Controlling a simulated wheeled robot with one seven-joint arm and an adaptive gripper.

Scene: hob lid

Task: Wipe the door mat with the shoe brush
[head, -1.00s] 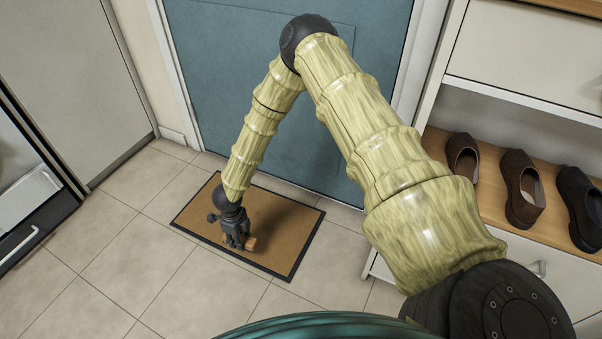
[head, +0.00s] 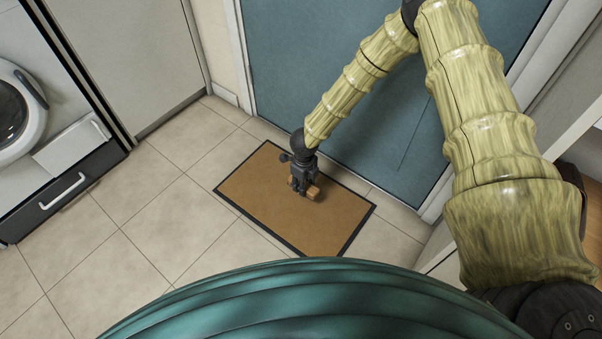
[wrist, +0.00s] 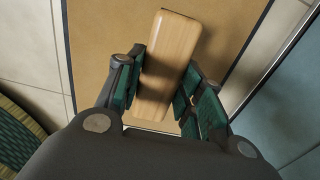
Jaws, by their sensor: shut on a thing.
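The door mat (head: 260,208) is a tan rectangle with a dark border on the tiled floor in front of the blue door. My gripper (head: 304,188) is low over the upper middle of the mat. It is shut on the shoe brush (head: 314,192), whose light wooden back shows. In the wrist view the brush (wrist: 168,62) lies between the two fingers with the mat (wrist: 105,45) beneath it. The bristles are hidden, so I cannot tell whether they touch the mat.
The blue door (head: 330,75) stands close behind the mat. A washing machine (head: 15,110) and a drawer with a white handle (head: 62,190) are at the left. A shelf unit (head: 570,140) is at the right. The floor tiles (head: 150,225) left of the mat are clear.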

